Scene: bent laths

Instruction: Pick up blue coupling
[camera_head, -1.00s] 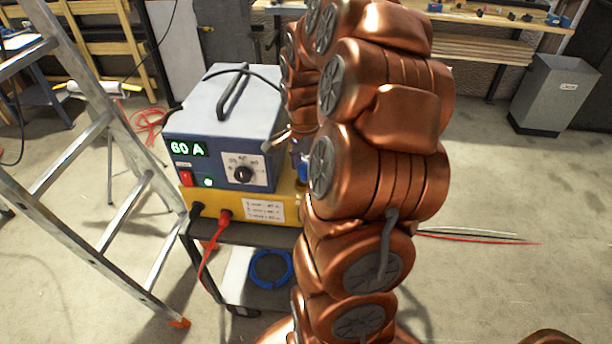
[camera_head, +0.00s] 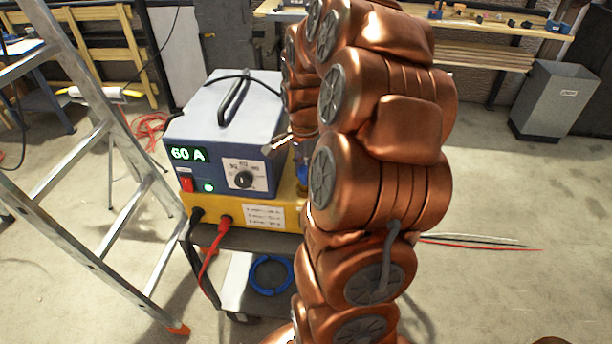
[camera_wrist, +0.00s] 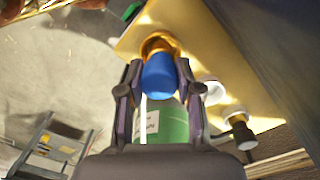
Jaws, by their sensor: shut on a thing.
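The blue coupling (camera_wrist: 159,73) is in the middle of the wrist view, between the fingertips of my gripper (camera_wrist: 159,78). The fingers are shut on it from both sides. Its far end meets an orange-brown ring (camera_wrist: 160,44) by a yellow surface; I cannot tell whether they are joined. A green cylinder with a white label (camera_wrist: 172,124) lies between the fingers, nearer the palm. In the head view a small blue part (camera_head: 301,175) shows at the right of the power unit; my arm hides most of the gripper there.
A blue-grey power unit reading 60 A (camera_head: 222,140) stands on a yellow box (camera_head: 235,212) on a dark cart (camera_head: 250,238). A ladder (camera_head: 100,140) stands close at left. A blue ring (camera_head: 270,274) lies on the lower shelf. The floor at right is mostly clear.

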